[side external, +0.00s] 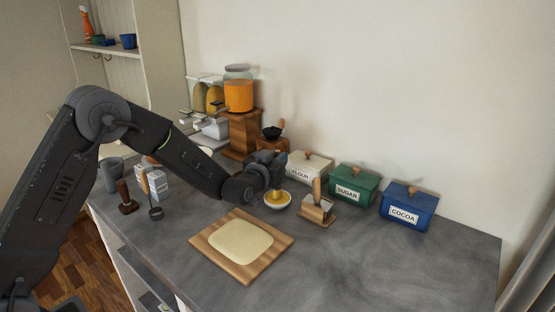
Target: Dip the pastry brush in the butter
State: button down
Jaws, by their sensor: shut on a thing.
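A small white bowl (278,204) with yellow butter (272,197) in it stands on the grey counter, behind the pastry board. My gripper (277,180) is right above this bowl, pointing down, and is shut on the pastry brush. The brush is almost wholly hidden by the dark jaws and is hard to tell from the butter. I cannot tell whether its bristles touch the butter.
A wooden board (210,243) with rolled dough lies in front. A wooden-handled tool in a stand (318,211) is close right of the bowl. Flour (307,167), sugar (354,183) and cocoa (408,205) boxes line the wall. The right counter is clear.

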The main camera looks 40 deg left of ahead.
jog(key=shift+r, duration=3.5)
